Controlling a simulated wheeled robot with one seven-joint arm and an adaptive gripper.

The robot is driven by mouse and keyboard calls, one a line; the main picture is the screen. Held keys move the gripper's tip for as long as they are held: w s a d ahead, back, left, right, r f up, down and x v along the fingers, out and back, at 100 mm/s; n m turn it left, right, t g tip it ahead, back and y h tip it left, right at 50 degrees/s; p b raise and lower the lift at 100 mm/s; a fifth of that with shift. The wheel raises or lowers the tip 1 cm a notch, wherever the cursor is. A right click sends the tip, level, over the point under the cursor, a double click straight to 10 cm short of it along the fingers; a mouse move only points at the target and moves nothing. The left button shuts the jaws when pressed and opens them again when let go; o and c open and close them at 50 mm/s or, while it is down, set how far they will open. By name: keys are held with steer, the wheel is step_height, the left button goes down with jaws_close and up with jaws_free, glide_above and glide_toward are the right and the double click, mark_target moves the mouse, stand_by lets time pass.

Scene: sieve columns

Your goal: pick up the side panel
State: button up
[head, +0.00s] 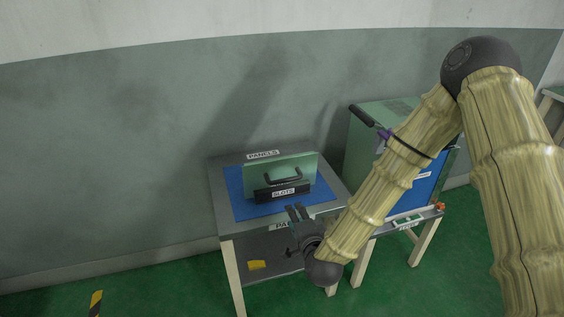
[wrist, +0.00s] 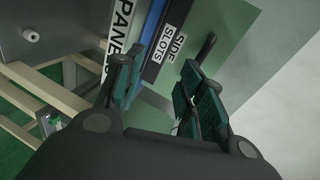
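The side panel (head: 305,164) is a pale green plate standing upright on a blue mat (head: 240,208) on a grey table. A dark handle (head: 284,178) is on its front face, and a black strip (head: 263,195) with a white "SLOTS" label runs low in front of it. In the wrist view the panel (wrist: 240,25) fills the upper right, with the handle (wrist: 206,47) just beyond one finger and a "SIDE SLOTS" label beside it. My gripper (head: 297,212) is open and empty at the table's front edge, short of the handle; its fingers also show in the wrist view (wrist: 160,88).
The table (head: 221,180) has "PANELS" labels and a lower shelf bearing a yellow object (head: 257,265). A green cabinet (head: 363,148) with a blue front stands to the right on another table. An orange item (head: 440,206) lies at that table's edge. The wall is behind.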

steer(key=m+t, duration=0.2)
glide_toward(284, 180)
steer(key=x, duration=0.3)
steer(key=p+x, duration=0.1)
steer(key=shift+w+d, duration=0.2)
steer(key=shift+w, duration=0.2)
steer(key=shift+g, duration=0.3)
steer(key=shift+x, duration=3)
steer(key=shift+a+f, duration=0.2)
jaws_close()
